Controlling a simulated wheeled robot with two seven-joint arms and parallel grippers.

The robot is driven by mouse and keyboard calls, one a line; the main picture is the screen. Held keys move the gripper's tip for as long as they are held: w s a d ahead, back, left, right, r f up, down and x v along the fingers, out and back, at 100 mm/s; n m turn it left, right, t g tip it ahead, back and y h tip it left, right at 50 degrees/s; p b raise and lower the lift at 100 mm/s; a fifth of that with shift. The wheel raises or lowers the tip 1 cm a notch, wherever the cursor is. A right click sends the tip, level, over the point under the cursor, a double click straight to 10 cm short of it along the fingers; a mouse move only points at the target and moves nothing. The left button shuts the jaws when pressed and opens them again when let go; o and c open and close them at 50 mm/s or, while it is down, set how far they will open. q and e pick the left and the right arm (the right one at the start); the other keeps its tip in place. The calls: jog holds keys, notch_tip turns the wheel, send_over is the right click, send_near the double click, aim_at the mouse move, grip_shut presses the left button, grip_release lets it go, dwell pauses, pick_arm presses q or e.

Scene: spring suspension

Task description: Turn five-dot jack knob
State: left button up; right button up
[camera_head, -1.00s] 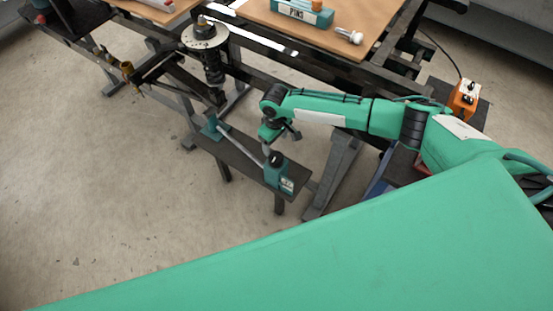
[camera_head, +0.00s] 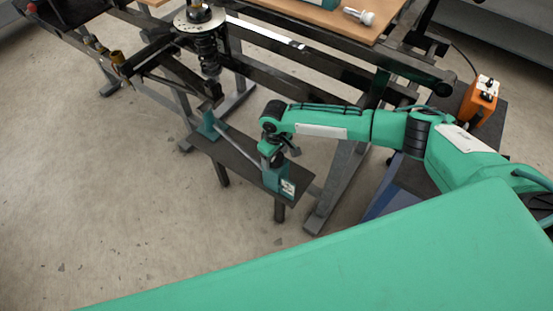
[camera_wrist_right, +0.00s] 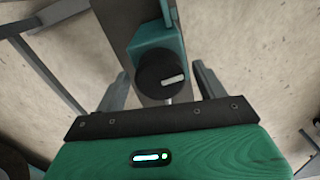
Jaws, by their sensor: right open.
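The jack is a teal block (camera_head: 287,182) with a pale label at the near end of a low dark bench. The dots on the label are too small to count. In the right wrist view its round black knob (camera_wrist_right: 163,76) with a white pointer mark sits on the teal housing (camera_wrist_right: 150,42). My right gripper (camera_head: 275,155) is over the jack in the head view and hides the knob there. In the right wrist view my right gripper (camera_wrist_right: 162,86) is open, with one finger on each side of the knob, apart from it. My left gripper is out of view.
A bar (camera_head: 237,143) runs from the jack to a teal foot (camera_head: 208,126) at the bench's far end. A spring strut (camera_head: 207,50) stands on the dark frame behind. An orange control box (camera_head: 478,102) is at right. Open floor lies left.

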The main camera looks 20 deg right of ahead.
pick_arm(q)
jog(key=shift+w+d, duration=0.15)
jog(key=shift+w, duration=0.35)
pick_arm(e)
jog(key=shift+f, duration=0.25)
jog(key=c, duration=1)
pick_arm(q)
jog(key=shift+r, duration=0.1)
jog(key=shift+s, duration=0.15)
